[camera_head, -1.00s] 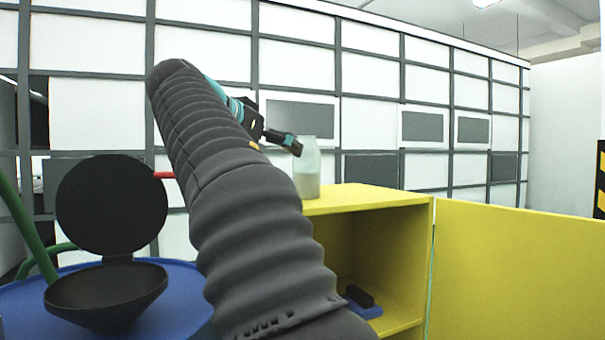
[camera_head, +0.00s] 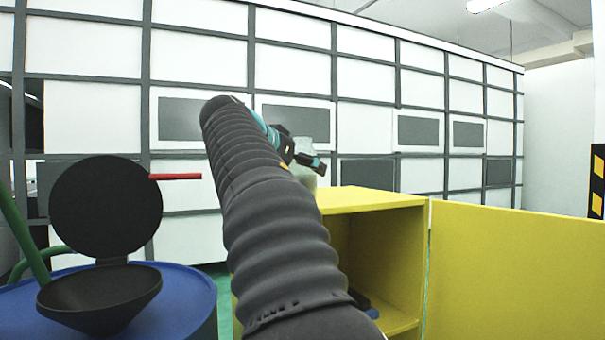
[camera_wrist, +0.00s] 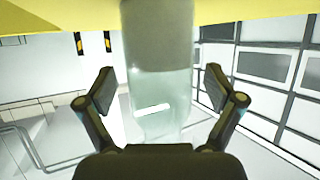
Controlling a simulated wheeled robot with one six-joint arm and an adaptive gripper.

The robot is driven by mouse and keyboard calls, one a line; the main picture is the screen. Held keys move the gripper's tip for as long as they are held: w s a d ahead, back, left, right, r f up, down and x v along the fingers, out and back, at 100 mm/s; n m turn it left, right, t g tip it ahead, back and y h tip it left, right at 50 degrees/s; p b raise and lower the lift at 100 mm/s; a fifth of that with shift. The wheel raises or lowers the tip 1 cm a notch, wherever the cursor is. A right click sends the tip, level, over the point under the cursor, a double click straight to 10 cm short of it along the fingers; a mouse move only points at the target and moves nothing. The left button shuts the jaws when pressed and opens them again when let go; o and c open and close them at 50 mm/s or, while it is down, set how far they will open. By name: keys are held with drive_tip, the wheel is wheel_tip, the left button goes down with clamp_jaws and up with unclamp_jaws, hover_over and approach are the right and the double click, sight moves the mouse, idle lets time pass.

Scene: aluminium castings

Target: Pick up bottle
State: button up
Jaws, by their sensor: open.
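A pale, translucent bottle (camera_head: 313,150) stands on top of the yellow cabinet (camera_head: 372,199), partly hidden behind my gripper (camera_head: 306,161) in the head view. In the wrist view, the bottle (camera_wrist: 157,65) hangs down from the yellow surface at the top of the picture, so that view looks inverted. The open fingers of my gripper (camera_wrist: 158,86) are on the left and right of the bottle, with a visible gap on each side. The bottle's lower end in that picture is near the gripper's palm. I cannot tell whether the palm touches it.
The cabinet's yellow door (camera_head: 515,268) stands open to the right. A dark object in the cabinet is mostly hidden by my arm. A black pan-like thing with a raised lid (camera_head: 104,207) and red handle sits on a blue round table (camera_head: 185,300) at left.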

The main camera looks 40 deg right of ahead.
drive_tip(key=c, duration=1.4)
